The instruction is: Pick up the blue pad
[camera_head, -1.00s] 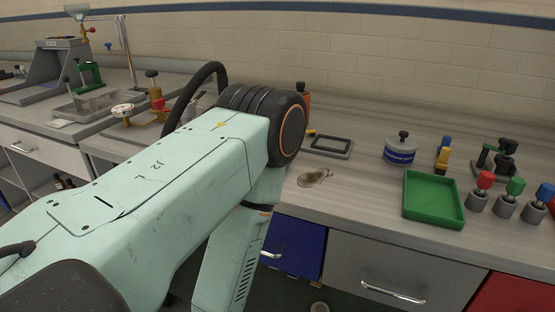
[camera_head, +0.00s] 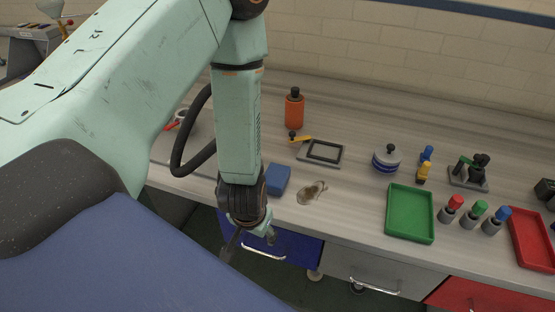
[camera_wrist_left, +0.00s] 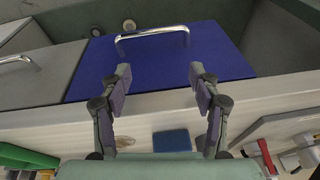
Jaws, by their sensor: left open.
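The blue pad (camera_head: 278,179) lies on the bench top near its front edge, just right of my left forearm, which may hide part of its left side. It also shows in the left wrist view (camera_wrist_left: 172,140), low in the picture between the bases of the fingers. My left gripper (camera_head: 246,248) is at the bench's front edge, in front of the blue drawer and nearer to me than the pad. In the wrist view its two fingers (camera_wrist_left: 160,78) are spread wide with nothing between their tips. My right gripper does not show.
Right of the pad is a brownish smear (camera_head: 312,192). Behind stand an orange bottle (camera_head: 294,110) and a dark frame (camera_head: 325,152). A green tray (camera_head: 410,213) is further right. The blue drawer (camera_head: 290,250) has a metal handle (camera_wrist_left: 152,35) near the fingers.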

